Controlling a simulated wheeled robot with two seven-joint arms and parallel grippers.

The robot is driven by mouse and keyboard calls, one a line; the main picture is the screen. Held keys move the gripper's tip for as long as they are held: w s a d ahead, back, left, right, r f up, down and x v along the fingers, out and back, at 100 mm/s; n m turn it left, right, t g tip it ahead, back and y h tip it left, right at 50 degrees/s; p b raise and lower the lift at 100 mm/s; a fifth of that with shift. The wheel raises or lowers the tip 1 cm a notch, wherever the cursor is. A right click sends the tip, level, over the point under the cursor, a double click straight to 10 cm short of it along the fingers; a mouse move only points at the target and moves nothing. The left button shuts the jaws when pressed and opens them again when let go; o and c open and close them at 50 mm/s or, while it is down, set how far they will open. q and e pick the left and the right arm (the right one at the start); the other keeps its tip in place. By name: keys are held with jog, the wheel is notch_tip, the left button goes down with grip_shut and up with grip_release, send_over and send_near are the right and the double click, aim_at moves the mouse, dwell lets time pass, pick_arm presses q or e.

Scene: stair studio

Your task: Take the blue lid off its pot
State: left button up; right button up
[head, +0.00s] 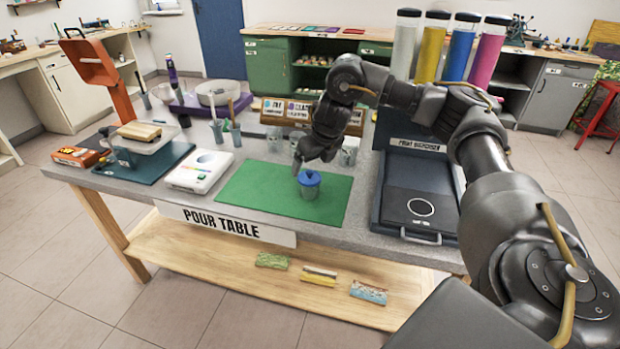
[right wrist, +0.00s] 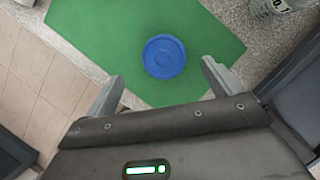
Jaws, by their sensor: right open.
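The pot (head: 309,190) stands upright on a green mat (head: 260,193) near the front of the table, with the blue lid (head: 309,177) on top of it. In the right wrist view the round blue lid (right wrist: 164,56) shows from above, and hides the pot. My right gripper (head: 297,168) is just above and to the left of the lid in the head view. Its fingers (right wrist: 161,78) are open and spread wide, one to each side of the lid's lower edge in the wrist view, with nothing between them. My left gripper is not in view.
A white device (head: 200,171) stands left of the mat and a dark box with a tray (head: 418,205) stands right of it. Jars (head: 349,150) and small labelled boxes stand behind the mat. The mat around the pot is clear.

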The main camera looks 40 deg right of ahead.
aim_at(311, 172)
jog(key=x, duration=0.5)
jog(key=shift+s+d, duration=0.1)
jog(key=shift+d, duration=0.15)
jog(key=c, duration=1.1)
jog(key=shift+o, duration=0.2)
jog(key=shift+r, duration=0.1)
